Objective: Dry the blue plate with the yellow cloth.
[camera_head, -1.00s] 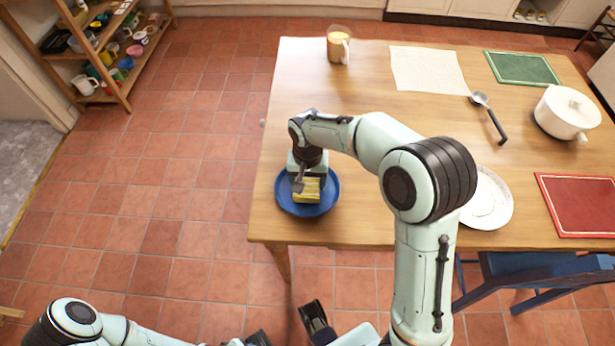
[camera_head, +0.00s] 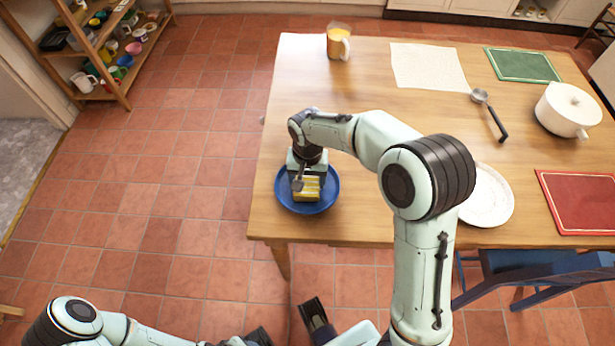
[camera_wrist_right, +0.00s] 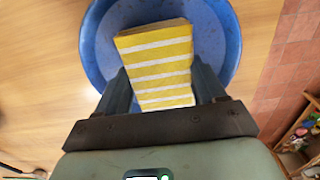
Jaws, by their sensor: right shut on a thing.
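The blue plate (camera_head: 331,196) lies near the left front corner of the wooden table. The yellow cloth (camera_head: 307,190), with white stripes and folded into a block, is over the plate's middle. My right gripper (camera_head: 305,178) is above the plate, pointing down, and is shut on the cloth. In the right wrist view the cloth (camera_wrist_right: 158,60) sits between the two fingers, with the blue plate (camera_wrist_right: 103,45) behind it. Contact between cloth and plate is not clear. My left gripper (camera_head: 260,338) is low at the bottom edge, partly cut off, away from the table.
A white plate (camera_head: 490,200), ladle (camera_head: 490,112), white pot (camera_head: 567,110), pale cloth mat (camera_head: 428,66), green mat (camera_head: 522,66) and red mat (camera_head: 580,203) lie to the right. A blue chair (camera_head: 535,270) is at the front.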

